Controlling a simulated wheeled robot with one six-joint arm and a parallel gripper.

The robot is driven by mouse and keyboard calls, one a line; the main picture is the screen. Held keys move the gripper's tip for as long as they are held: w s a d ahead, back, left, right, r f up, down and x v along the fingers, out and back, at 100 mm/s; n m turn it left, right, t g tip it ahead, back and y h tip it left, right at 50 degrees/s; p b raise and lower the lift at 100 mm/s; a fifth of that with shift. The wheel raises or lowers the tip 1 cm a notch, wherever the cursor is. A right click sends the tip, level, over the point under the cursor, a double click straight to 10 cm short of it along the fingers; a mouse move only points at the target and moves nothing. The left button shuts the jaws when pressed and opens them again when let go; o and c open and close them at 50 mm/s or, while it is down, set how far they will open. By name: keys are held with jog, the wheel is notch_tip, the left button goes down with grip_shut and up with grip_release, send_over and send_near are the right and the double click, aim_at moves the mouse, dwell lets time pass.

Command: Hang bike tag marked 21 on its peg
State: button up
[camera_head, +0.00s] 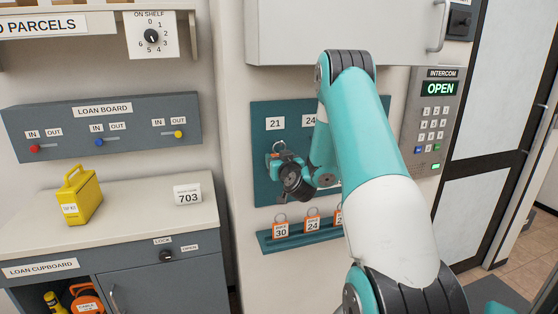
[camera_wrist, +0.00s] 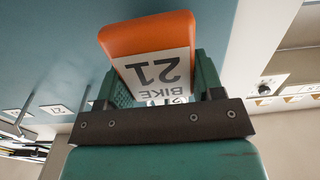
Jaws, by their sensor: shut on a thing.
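The bike tag marked 21 (camera_wrist: 157,70) is orange with a white label, seen upside down and close up in the wrist view. My gripper (camera_head: 280,160) is shut on it, with a teal finger on each side. In the head view the tag is small, in front of the teal peg board (camera_head: 262,185), with its ring (camera_head: 279,146) upward just below the label 21 (camera_head: 275,123). The peg under that label cannot be made out, and I cannot tell whether the ring is around it. My arm hides the board's right part.
Below the board, a teal rack (camera_head: 270,243) holds orange tags marked 30 (camera_head: 281,230) and 24 (camera_head: 312,224), and another partly hidden. A grey cabinet (camera_head: 340,30) overhangs above. An intercom panel (camera_head: 434,110) is right; a counter (camera_head: 130,215) is left.

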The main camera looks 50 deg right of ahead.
jog(key=o, duration=1)
jog(key=b+v, duration=1.7)
jog(key=b, duration=0.5)
jog(key=shift+s+b, duration=0.2)
jog(key=shift+b, duration=0.2)
